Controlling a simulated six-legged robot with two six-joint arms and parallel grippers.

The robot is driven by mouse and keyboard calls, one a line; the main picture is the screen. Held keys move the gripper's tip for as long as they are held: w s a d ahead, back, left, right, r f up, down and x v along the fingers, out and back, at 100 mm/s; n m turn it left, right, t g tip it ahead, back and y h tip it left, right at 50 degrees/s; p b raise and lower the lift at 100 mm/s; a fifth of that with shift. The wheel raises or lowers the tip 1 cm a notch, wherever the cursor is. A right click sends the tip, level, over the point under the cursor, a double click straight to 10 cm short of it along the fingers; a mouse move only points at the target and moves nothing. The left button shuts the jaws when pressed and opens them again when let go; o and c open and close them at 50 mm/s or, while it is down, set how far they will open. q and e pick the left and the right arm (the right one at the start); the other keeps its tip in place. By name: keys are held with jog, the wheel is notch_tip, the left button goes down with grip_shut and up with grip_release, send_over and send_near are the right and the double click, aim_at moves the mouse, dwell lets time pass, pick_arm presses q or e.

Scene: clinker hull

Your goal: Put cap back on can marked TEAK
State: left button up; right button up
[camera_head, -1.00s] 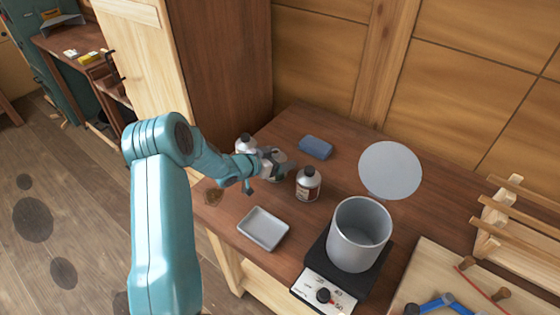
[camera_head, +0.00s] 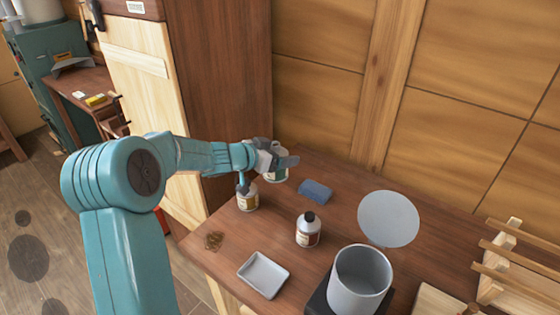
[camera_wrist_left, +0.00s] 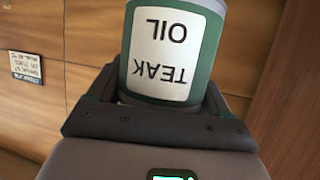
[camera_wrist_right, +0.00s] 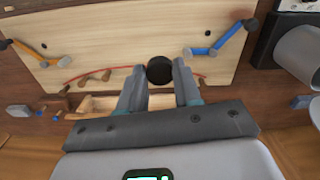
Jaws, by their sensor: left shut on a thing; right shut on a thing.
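The can marked TEAK OIL (camera_wrist_left: 170,50) is green with a white label. My left gripper (camera_wrist_left: 158,98) is shut around its side. In the head view the can (camera_head: 277,168) is held about upright above the back left of the bench, partly covered by the left gripper (camera_head: 280,160). Its top is too small to make out. My right gripper (camera_wrist_right: 159,82) is shut on a small round black cap (camera_wrist_right: 160,70), which shows between its fingertips in the right wrist view. My right gripper does not show in the head view.
A black-capped bottle (camera_head: 308,232), blue block (camera_head: 315,191), pale tray (camera_head: 263,274) and grey pot (camera_head: 360,282) are on the bench. A pale board (camera_wrist_right: 110,40) with blue and orange tools lies under my right gripper.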

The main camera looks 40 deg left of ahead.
pick_arm(q)
jog(key=o, duration=0.7)
jog(key=c, duration=0.9)
jog(key=shift+o, duration=0.2)
